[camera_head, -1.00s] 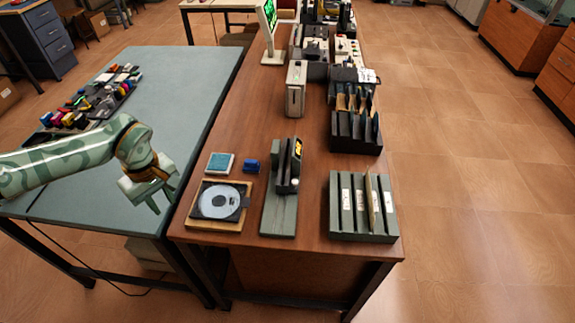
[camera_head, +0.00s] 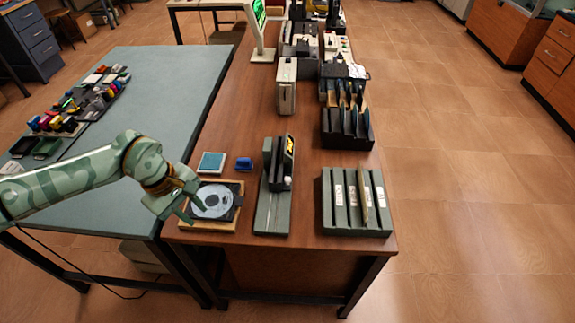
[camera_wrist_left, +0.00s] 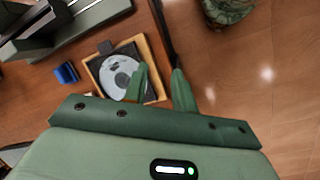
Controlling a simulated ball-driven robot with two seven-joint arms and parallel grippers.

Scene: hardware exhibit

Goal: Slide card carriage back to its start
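The card carriage (camera_head: 284,163) is a dark upright block with a small yellow display. It sits toward the far end of a green rail base (camera_head: 271,213) on the brown bench. The near part of the rail is bare. In the left wrist view part of the green rail (camera_wrist_left: 92,18) shows at the upper left. My left gripper (camera_head: 192,208) is left of the rail, above the near left edge of the disc tray. Its two fingers (camera_wrist_left: 161,75) stand apart with nothing between them, and it does not touch the carriage. My right gripper is in no view.
A disc in a wooden-edged tray (camera_head: 232,222) lies under my left gripper, with a blue block (camera_head: 244,163) and a teal-topped square (camera_head: 212,162) behind. A green slotted rack (camera_head: 329,210) stands right of the rail. A black rack (camera_head: 348,143) is farther back.

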